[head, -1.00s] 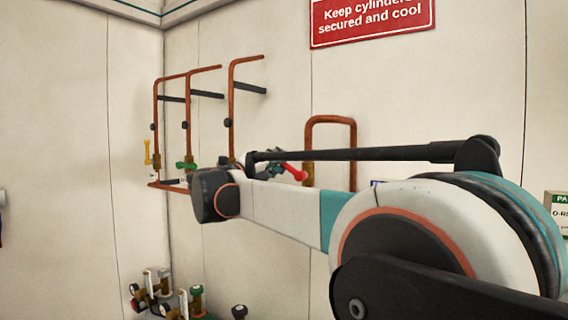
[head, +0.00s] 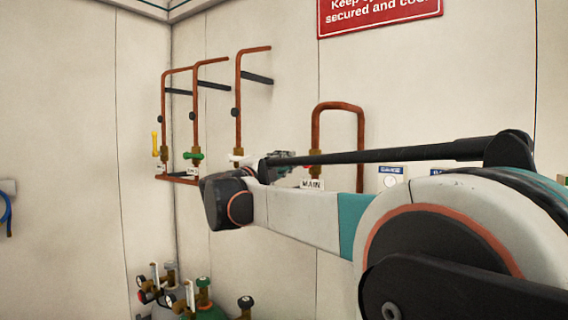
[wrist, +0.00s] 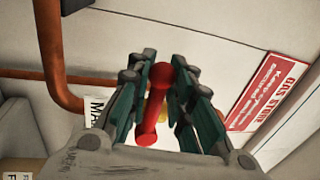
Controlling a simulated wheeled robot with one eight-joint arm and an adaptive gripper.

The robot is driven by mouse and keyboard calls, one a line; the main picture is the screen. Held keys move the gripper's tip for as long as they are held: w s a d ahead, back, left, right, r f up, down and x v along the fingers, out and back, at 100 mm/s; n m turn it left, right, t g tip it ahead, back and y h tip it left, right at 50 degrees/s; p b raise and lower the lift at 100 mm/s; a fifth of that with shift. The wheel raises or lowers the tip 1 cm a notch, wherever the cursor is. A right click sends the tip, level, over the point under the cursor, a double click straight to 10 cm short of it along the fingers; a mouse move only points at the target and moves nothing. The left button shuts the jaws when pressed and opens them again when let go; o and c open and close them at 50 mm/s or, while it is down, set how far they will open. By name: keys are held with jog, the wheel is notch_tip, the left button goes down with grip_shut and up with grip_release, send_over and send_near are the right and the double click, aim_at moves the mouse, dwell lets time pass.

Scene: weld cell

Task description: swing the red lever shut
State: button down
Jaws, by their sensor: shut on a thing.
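The red lever (wrist: 152,118) shows in the wrist view as a red rod with rounded ends, lying between the two dark green fingers. My gripper (wrist: 168,80) is shut on it, with a finger on each side. In the head view my gripper (head: 285,157) is small and partly hidden behind my arm, in front of the copper pipe loop (head: 340,106). The lever is mostly hidden there. A MAIN label (head: 313,184) sits just below that spot.
Copper pipes on the wall to the left carry a yellow handle (head: 155,143), a green handle (head: 193,156) and a white handle (head: 238,155). Gas cylinders with valves (head: 203,292) stand at lower left. A red sign (head: 380,12) hangs above.

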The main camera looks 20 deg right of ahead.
jog(key=shift+f, duration=0.15)
jog(key=c, duration=1.6)
grip_release()
jog(key=shift+a, duration=0.1)
jog(key=v, duration=0.7)
jog(key=shift+s+a, duration=0.15)
jog(key=shift+a, duration=0.1)
jog(key=shift+d+f, duration=0.1)
jog(key=shift+f, duration=0.05)
